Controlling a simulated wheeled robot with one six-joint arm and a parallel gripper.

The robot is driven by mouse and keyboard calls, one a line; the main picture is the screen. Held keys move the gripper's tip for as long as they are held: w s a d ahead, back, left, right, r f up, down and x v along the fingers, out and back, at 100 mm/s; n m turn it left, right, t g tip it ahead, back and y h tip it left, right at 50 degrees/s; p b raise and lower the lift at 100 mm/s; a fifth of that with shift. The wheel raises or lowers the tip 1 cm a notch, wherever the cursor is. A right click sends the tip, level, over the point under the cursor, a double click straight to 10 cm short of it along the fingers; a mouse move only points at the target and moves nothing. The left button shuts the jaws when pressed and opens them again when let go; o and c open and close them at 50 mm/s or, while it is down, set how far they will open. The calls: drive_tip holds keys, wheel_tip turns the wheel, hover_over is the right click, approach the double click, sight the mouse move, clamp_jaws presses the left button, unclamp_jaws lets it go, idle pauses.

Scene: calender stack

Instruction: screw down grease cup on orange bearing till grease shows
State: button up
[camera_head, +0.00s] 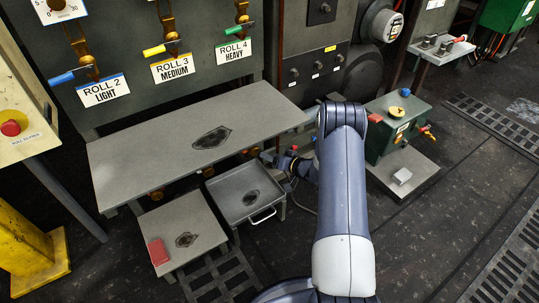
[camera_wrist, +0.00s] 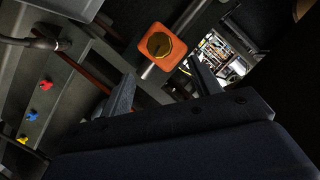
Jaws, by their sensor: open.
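In the wrist view an orange bearing block (camera_wrist: 150,58) shows at upper centre, with a round brass grease cup (camera_wrist: 160,46) on its face. The cup is seen nearly end-on and has a dark line across it. I cannot make out any grease. My gripper (camera_wrist: 162,70) is open, its two dark fingers apart and pointing toward the bearing. The cup appears beyond the fingertips, between their lines, with nothing held. In the head view my gripper (camera_head: 277,160) is low by the bench's right end, partly hidden by my arm. The orange bearing cannot be made out there.
A grey bench top (camera_head: 150,160) overhangs several brass fittings. A metal tray (camera_head: 228,202) and a low table with a red block (camera_head: 158,252) stand in front. A green box (camera_head: 392,130) stands right of my arm. Red, blue and yellow knobs (camera_wrist: 40,86) show at the wrist view's left.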

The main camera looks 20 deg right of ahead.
sight(257, 151)
drive_tip(key=b+x, duration=0.3)
drive_tip(key=x, duration=0.8)
drive_tip(key=shift+f+b, duration=0.15)
drive_tip(key=shift+b, duration=0.15)
drive_tip(key=shift+s, duration=0.1)
